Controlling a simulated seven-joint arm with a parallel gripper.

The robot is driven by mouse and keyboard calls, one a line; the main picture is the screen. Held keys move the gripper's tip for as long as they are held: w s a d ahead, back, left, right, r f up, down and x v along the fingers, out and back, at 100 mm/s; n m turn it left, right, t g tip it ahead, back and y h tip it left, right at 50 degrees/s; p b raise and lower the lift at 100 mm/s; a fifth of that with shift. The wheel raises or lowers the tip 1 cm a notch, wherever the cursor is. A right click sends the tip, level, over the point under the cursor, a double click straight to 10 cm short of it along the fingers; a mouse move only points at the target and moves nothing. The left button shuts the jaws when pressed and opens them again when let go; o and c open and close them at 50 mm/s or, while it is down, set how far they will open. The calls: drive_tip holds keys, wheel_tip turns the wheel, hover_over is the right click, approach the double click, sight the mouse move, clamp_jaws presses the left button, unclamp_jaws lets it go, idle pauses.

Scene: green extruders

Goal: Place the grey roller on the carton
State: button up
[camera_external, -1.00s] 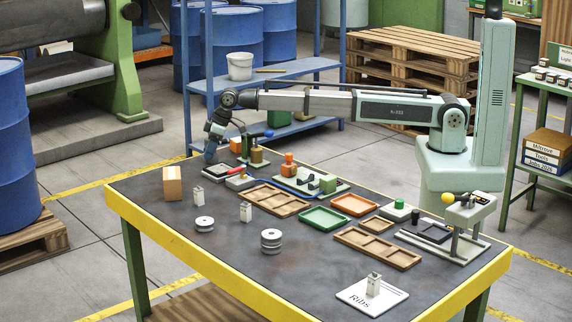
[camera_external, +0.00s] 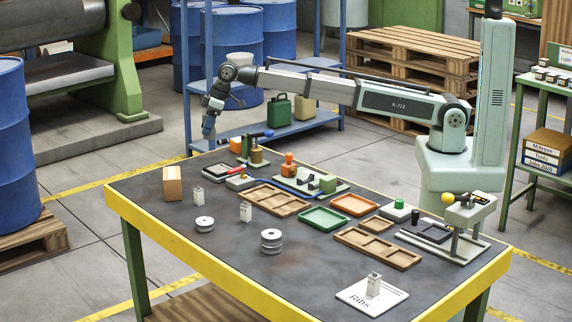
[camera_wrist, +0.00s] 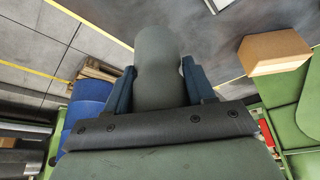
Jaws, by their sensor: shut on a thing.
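My gripper (camera_external: 209,128) is raised above the far left part of the table, behind the carton. In the wrist view its two dark blue fingers (camera_wrist: 161,88) are shut on a dull grey rounded piece, the grey roller (camera_wrist: 158,62). In the external view I cannot make out the roller clearly at the fingers. The carton (camera_external: 173,183) is a small plain brown box standing upright near the table's left edge. It also shows in the wrist view (camera_wrist: 274,53), to the right of the roller and apart from it. The carton's top looks bare.
A blue shelf (camera_external: 265,70) stands behind the table.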

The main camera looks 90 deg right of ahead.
drive_tip(key=w+a+r+n+y, duration=0.1)
drive_tip(key=w+a+r, duration=0.2)
drive_tip(key=a, duration=0.9)
drive_tip(key=w+a+r+n, duration=0.2)
drive_tip(key=a+r, duration=0.2)
drive_tip(key=a, duration=0.9)
hover_over(169, 173)
drive_tip(key=shift+m, duration=0.4)
drive_tip(key=shift+f, duration=4.6)
drive_tip(key=shift+f, duration=0.1)
drive_tip(key=o, duration=1.2)
drive_tip(key=shift+c, duration=0.2)
drive_tip(key=v, duration=1.2)
